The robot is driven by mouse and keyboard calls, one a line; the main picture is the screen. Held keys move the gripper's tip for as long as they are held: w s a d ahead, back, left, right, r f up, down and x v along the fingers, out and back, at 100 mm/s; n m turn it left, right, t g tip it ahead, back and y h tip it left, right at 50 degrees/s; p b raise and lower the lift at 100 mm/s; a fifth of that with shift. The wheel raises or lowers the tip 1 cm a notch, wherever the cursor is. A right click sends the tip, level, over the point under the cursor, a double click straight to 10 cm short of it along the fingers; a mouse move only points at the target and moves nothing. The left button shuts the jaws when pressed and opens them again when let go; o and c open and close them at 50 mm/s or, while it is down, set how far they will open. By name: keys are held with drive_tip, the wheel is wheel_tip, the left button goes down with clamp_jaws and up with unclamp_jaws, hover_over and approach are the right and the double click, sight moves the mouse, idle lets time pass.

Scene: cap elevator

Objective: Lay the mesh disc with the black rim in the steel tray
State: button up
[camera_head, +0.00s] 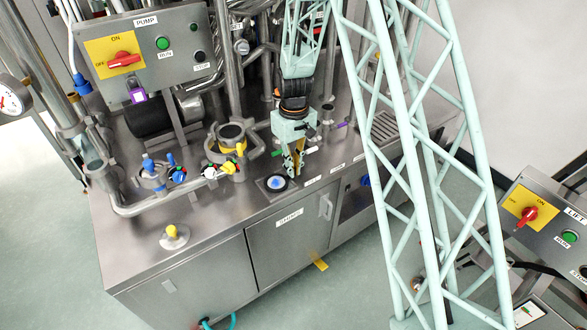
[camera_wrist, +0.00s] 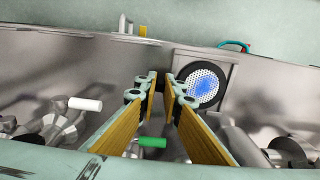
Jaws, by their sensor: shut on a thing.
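The mesh disc (camera_head: 276,183) has a black rim, and blue shows at its middle. In the wrist view, its white perforated face (camera_wrist: 203,82) is turned up toward the camera. It lies over the square steel tray (camera_wrist: 231,66), which is also visible in the head view (camera_head: 262,181) near the bench's front edge. I cannot tell whether the disc rests fully in it. My gripper (camera_head: 290,171) points down, with its yellow-padded fingers close together. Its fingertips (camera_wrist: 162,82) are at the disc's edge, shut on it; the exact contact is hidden.
Behind the tray stand a round vessel with a yellow clamp (camera_head: 230,135) and valves with blue handles (camera_head: 177,176). A green handle (camera_wrist: 152,142) shows between the fingers. A yellow-topped fitting (camera_head: 173,234) stands at front left. The steel bench top between is clear.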

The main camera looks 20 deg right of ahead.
drive_tip(key=shift+f, duration=0.1)
drive_tip(key=o, duration=0.8)
drive_tip(key=shift+c, duration=0.2)
drive_tip(key=shift+r+p, duration=1.65)
drive_tip(key=shift+r, duration=1.85)
drive_tip(key=shift+r, duration=0.15)
